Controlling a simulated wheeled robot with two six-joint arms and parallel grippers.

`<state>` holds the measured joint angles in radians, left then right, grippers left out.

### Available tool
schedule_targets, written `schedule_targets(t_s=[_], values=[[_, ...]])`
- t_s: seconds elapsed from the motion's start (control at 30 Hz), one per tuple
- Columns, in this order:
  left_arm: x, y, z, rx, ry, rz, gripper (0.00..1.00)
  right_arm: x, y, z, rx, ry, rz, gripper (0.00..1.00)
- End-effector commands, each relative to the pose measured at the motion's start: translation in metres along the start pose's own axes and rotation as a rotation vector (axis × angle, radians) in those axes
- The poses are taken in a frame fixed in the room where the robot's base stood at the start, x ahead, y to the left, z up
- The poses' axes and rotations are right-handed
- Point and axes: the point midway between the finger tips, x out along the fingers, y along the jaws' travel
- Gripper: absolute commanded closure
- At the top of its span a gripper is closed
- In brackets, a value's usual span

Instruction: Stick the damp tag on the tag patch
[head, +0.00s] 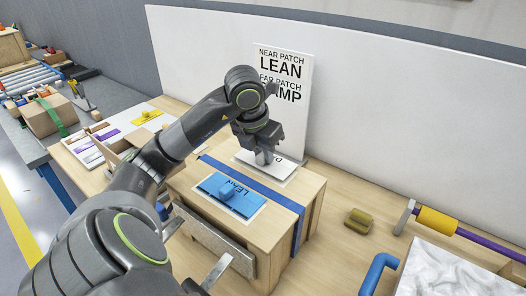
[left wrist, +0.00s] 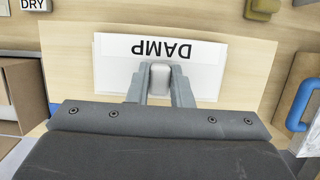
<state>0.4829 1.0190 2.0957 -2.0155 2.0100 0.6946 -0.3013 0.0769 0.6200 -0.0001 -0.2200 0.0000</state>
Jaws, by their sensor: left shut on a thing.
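The damp tag is a white plate marked DAMP, upside down in the left wrist view (left wrist: 120,52), with a pale grip block on it. My left gripper (head: 264,160) is shut on that block, and its fingers flank it in the left wrist view (left wrist: 160,82). The tag lies over the pale tag patch (left wrist: 208,92) at the far end of the wooden crate (head: 235,227), slightly turned against it. Whether it touches the patch is not clear. A blue LEAN tag (head: 238,201) lies on the near patch. My right gripper is not in view.
A sign (head: 294,60) reading near patch LEAN, far patch DAMP stands behind the crate. A blue strap (head: 283,199) crosses the crate top. A mustard block (head: 358,221) lies to the right. A board with a yellow tag (head: 147,118) is at left.

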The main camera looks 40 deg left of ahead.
Motion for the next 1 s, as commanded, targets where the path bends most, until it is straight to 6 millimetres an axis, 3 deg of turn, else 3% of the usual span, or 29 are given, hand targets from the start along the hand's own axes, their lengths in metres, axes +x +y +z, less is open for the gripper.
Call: schedule_targets(t_s=[1.0], values=[[0.009, 0.0, -0.003, 0.0, 0.0, 0.0, 0.97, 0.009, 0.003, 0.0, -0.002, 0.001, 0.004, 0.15]])
